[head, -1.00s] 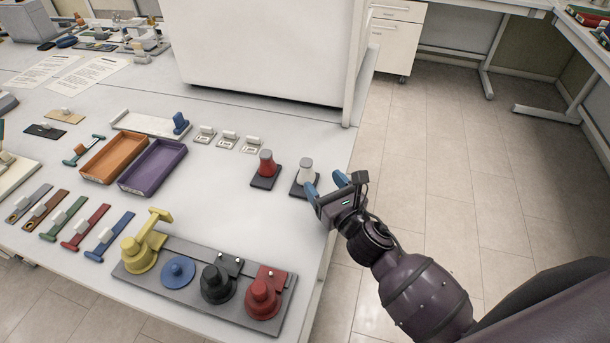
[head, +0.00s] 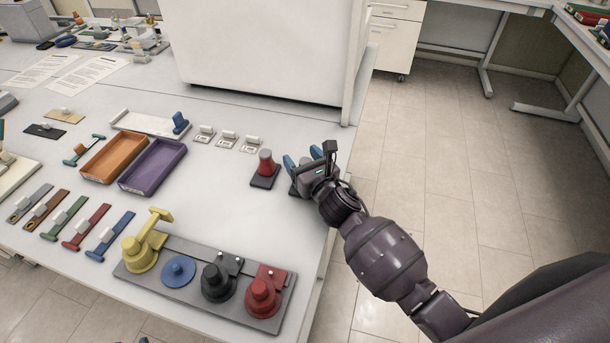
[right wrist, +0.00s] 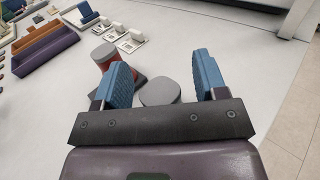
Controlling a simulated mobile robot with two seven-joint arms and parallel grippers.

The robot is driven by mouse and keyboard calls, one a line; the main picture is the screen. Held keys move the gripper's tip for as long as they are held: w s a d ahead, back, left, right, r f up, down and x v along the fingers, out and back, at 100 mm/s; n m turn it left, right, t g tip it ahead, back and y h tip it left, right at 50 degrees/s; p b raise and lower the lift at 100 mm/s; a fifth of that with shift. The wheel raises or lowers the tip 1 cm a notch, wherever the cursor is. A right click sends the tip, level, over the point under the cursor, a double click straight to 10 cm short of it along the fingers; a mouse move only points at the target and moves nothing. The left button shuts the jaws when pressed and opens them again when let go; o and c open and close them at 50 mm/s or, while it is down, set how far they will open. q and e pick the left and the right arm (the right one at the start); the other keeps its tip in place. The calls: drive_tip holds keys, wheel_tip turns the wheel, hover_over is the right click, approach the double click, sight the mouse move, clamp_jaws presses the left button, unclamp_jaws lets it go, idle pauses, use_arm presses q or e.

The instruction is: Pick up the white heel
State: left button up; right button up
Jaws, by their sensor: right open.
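The white heel shows in the right wrist view as a pale grey round top (right wrist: 160,92) between my right gripper's fingers. My right gripper (head: 303,158) is open over the heel, one blue finger on each side. In the right wrist view the fingers (right wrist: 163,78) stand apart with gaps on both sides of the heel's top. A small blue tip at the head view's bottom edge may be my left gripper (head: 143,340); its jaws cannot be read.
A red heel (head: 265,163) on a dark base stands just left of the white one, close to my right gripper's left finger. Several small white pieces lie behind. A grey fixture board (head: 205,262) stands in front. The table's right edge is near my right arm.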

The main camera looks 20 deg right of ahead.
drive_tip(key=c, duration=1)
drive_tip(key=shift+c, duration=0.2)
drive_tip(key=shift+r, duration=0.15)
